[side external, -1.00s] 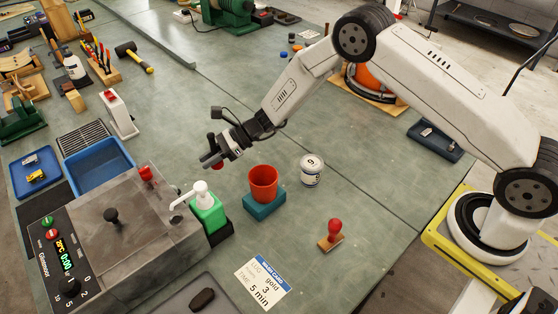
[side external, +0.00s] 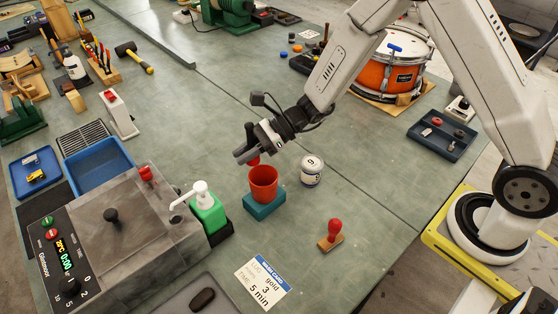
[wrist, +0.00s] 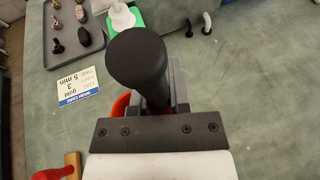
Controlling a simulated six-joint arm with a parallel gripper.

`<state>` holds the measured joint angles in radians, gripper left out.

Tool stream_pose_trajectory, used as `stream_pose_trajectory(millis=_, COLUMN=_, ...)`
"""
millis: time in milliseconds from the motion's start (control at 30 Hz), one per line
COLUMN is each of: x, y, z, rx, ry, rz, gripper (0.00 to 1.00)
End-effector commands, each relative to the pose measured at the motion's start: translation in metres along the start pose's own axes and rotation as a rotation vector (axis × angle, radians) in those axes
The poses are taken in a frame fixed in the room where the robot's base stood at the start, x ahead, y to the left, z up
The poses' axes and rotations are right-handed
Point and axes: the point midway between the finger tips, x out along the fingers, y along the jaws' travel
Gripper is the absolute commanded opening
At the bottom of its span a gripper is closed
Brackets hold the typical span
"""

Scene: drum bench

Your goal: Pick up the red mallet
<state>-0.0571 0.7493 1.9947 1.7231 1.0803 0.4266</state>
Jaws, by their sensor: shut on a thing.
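My gripper (side external: 246,153) is shut on the red mallet (side external: 254,161), just above and at the far left of the red cup (side external: 264,184). In the side view only a small red part of the mallet shows below the jaws, close to the cup's rim. I cannot tell whether it touches the rim. In the wrist view a thick black handle with a rounded end (wrist: 138,60) stands up between the jaws. The mallet's head is hidden there. The cup sits on a teal block (side external: 264,206).
A white numbered can (side external: 312,171) stands right of the cup, and a red-handled stamp (side external: 332,235) is nearer. A green pump bottle (side external: 207,209) and a grey machine (side external: 120,235) are at left. An orange drum (side external: 390,73) stands at the back. The bench behind my gripper is clear.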

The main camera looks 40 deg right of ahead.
Motion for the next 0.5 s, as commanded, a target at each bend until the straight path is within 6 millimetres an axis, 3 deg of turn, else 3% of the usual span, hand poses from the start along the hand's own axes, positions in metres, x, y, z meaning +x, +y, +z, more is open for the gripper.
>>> stream_pose_trajectory(millis=500, x=-0.0066, y=0.0082, z=0.0019, rx=0.0, ry=0.0, rz=0.0, gripper=0.0)
